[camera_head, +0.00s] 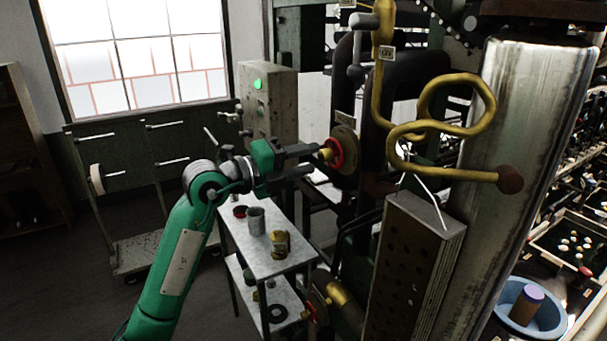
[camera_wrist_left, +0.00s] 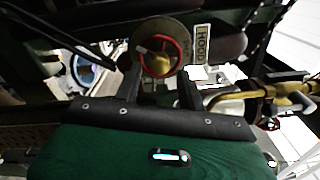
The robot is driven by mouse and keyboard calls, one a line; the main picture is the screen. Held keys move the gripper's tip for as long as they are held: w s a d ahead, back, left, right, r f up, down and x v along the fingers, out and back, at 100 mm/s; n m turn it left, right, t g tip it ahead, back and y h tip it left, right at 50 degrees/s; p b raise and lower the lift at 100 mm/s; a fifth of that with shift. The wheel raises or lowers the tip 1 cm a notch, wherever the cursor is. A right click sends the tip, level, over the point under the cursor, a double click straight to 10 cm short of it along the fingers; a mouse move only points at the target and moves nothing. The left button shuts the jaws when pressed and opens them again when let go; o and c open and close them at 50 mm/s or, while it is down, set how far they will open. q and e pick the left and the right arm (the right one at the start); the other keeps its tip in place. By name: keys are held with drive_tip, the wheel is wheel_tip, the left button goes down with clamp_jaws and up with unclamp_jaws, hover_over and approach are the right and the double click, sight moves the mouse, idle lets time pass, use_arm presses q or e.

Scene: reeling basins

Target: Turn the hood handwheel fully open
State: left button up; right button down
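The hood handwheel (camera_head: 338,155) is a small red wheel with a brass hub on a round plate, mounted on dark pipework in the middle of the head view. In the left wrist view the red wheel (camera_wrist_left: 176,47) is at top centre, beside a label reading HOOD (camera_wrist_left: 201,45). My left gripper (camera_head: 316,160) points right at the wheel, its tips close to the hub. In the left wrist view its two dark fingers (camera_wrist_left: 160,80) stand apart with nothing between them. I cannot tell whether a finger touches the wheel. My right gripper is not in view.
A second red handwheel (camera_head: 313,304) with brass fitting sits lower down. A curled brass pipe (camera_head: 428,130) hangs to the right, before a large metal column (camera_head: 520,130). A small white table (camera_head: 262,262) holding cans stands below my left arm. A grey control box (camera_head: 268,105) is behind.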

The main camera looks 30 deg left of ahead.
sight(320, 157)
use_arm(q)
drive_tip(key=m+b, duration=0.2)
drive_tip(key=m, duration=0.1)
drive_tip(key=m+b, duration=0.3)
drive_tip(key=m, duration=0.1)
drive_tip(key=m+b, duration=0.3)
drive_tip(key=shift+f+m, duration=0.25)
drive_tip(key=shift+m, duration=0.15)
drive_tip(key=shift+m+b, duration=0.75)
drive_tip(key=shift+m, duration=0.25)
drive_tip(key=shift+r+m+b, duration=0.2)
drive_tip(key=shift+m+b, duration=0.15)
drive_tip(key=shift+m, duration=0.45)
drive_tip(key=shift+w+d+r+p, duration=0.15)
drive_tip(key=shift+w+d+p, duration=0.2)
drive_tip(key=shift+w, duration=0.15)
drive_tip(key=shift+x, duration=0.9)
